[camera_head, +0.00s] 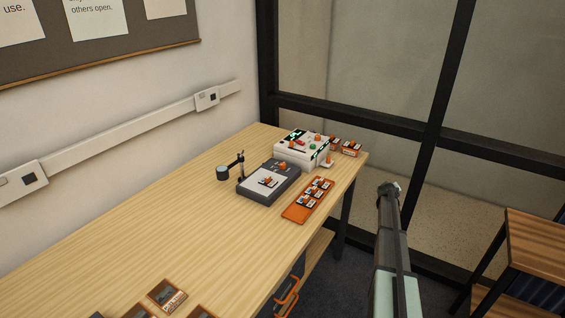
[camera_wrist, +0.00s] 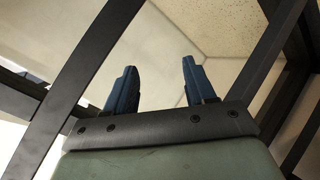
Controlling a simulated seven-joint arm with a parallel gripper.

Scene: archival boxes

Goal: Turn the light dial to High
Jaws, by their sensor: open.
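A dark grey device with a pale top plate (camera_head: 260,188) lies on the wooden table. A small orange knob (camera_head: 283,165) sits at its back edge; I cannot tell for certain that this is the light dial, and its setting and any labels are too small to read. A small black stand with a round head (camera_head: 223,173) is at the device's left. My gripper (camera_wrist: 160,82) shows in the wrist view with its two blue fingers apart and nothing between them. My arm rises at the right in the head view, clear of the table and well apart from the device.
A white box with coloured parts (camera_head: 295,152) stands behind the device. An orange tray (camera_head: 296,214) with several small items lies to its right. A wooden stool or shelf (camera_head: 535,240) stands at right. The table's middle (camera_head: 170,215) is bare.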

